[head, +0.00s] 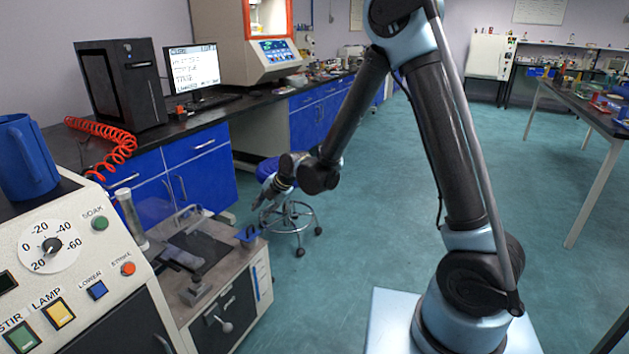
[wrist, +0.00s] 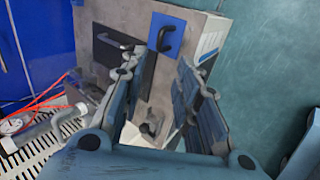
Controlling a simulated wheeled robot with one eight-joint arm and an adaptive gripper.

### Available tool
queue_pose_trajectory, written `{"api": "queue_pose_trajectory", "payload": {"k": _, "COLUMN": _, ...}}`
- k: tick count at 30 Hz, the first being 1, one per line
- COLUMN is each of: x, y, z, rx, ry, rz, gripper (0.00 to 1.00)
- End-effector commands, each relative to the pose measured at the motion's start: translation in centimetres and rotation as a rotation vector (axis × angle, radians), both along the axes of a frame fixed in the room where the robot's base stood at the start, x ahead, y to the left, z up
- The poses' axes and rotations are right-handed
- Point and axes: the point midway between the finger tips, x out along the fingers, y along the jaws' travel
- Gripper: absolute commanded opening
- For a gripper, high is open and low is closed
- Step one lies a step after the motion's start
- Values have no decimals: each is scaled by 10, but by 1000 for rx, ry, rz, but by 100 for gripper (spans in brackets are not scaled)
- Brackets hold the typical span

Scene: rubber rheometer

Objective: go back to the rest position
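My arm rises from its base at the right of the head view and bends down to the middle. My gripper (head: 272,190) hangs in the air in front of the blue stool, beyond the low grey-topped unit (head: 228,262). In the wrist view my gripper (wrist: 176,62) has its two blue-grey fingers apart, with nothing seen between them but the unit's grey surface beyond. A blue plate with a black handle (wrist: 167,35) shows past the fingertips.
A control panel (head: 95,262) with a dial and buttons fills the near left, with a blue mug (head: 25,158) on it. The blue-fronted bench (head: 196,143) carries a computer (head: 122,82). A wheeled stool (head: 290,212) stands nearby. Open green floor lies behind my arm.

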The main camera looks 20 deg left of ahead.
Motion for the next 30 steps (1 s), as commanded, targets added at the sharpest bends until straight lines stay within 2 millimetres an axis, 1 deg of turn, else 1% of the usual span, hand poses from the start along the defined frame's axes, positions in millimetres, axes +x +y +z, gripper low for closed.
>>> {"api": "queue_pose_trajectory", "payload": {"k": 2, "x": 1, "y": -2, "z": 1, "rx": -1, "ry": 3, "rz": -7, "gripper": 29}}
{"api": "queue_pose_trajectory", "payload": {"k": 5, "x": 8, "y": -13, "z": 9, "rx": -4, "ry": 18, "rz": -45, "gripper": 29}}
{"api": "queue_pose_trajectory", "payload": {"k": 8, "x": 22, "y": -36, "z": 22, "rx": -9, "ry": 50, "rz": -127, "gripper": 29}}
{"api": "queue_pose_trajectory", "payload": {"k": 11, "x": 37, "y": -68, "z": 40, "rx": -14, "ry": 95, "rz": -238, "gripper": 29}}
{"api": "queue_pose_trajectory", "payload": {"k": 12, "x": 42, "y": -81, "z": 47, "rx": -15, "ry": 114, "rz": -285, "gripper": 29}}
{"api": "queue_pose_trajectory", "payload": {"k": 14, "x": 50, "y": -101, "z": 57, "rx": -18, "ry": 142, "rz": -356, "gripper": 29}}
{"api": "queue_pose_trajectory", "payload": {"k": 18, "x": 62, "y": -149, "z": 78, "rx": -19, "ry": 204, "rz": -520, "gripper": 29}}
{"api": "queue_pose_trajectory", "payload": {"k": 23, "x": 70, "y": -204, "z": 99, "rx": -15, "ry": 274, "rz": -709, "gripper": 29}}
{"api": "queue_pose_trajectory", "payload": {"k": 24, "x": 71, "y": -218, "z": 104, "rx": -13, "ry": 291, "rz": -758, "gripper": 29}}
{"api": "queue_pose_trajectory", "payload": {"k": 29, "x": 70, "y": -273, "z": 120, "rx": -5, "ry": 357, "rz": -949, "gripper": 29}}
{"api": "queue_pose_trajectory", "payload": {"k": 30, "x": 69, "y": -286, "z": 123, "rx": -1, "ry": 374, "rz": -998, "gripper": 29}}
